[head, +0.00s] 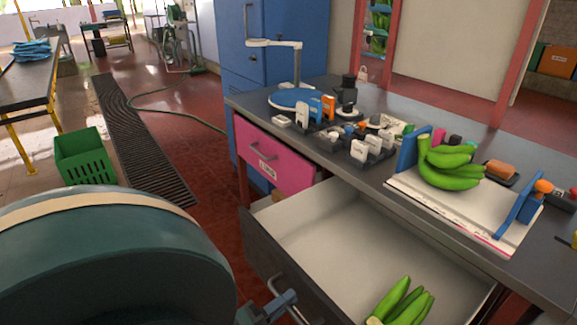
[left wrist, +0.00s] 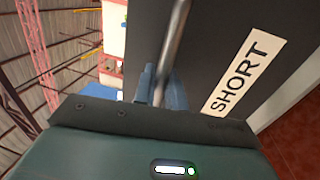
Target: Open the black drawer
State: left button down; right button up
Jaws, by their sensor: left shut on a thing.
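The black drawer (head: 262,250) is pulled well out from under the worktop in the head view. Its pale inside shows, with a small green banana bunch (head: 405,303) at the near end. Its front fills much of the left wrist view (left wrist: 225,50) and bears a label reading SHORT. My left gripper (head: 280,303) is shut on the metal drawer handle (left wrist: 178,38); its blue fingers (left wrist: 158,88) close around the bar. My left arm hides part of the floor beside the drawer. My right gripper is not in view.
A pink drawer (head: 270,160) sits beside the black one, under the dark worktop (head: 400,193). On top are a green banana bunch (head: 448,165) on a white board, a scale and several small items. A green crate (head: 86,155) stands on the floor at left.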

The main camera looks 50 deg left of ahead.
pick_arm(q)
jog(key=c, duration=1.6)
grip_release()
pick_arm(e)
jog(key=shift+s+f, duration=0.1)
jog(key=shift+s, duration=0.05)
pick_arm(q)
jog(key=shift+o, duration=0.2)
jog(key=b+v, duration=0.1)
jog(key=v, duration=1.2)
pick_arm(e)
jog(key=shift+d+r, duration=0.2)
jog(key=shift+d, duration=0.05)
pick_arm(q)
jog(key=shift+s+r, duration=0.1)
jog(key=shift+r, duration=0.05)
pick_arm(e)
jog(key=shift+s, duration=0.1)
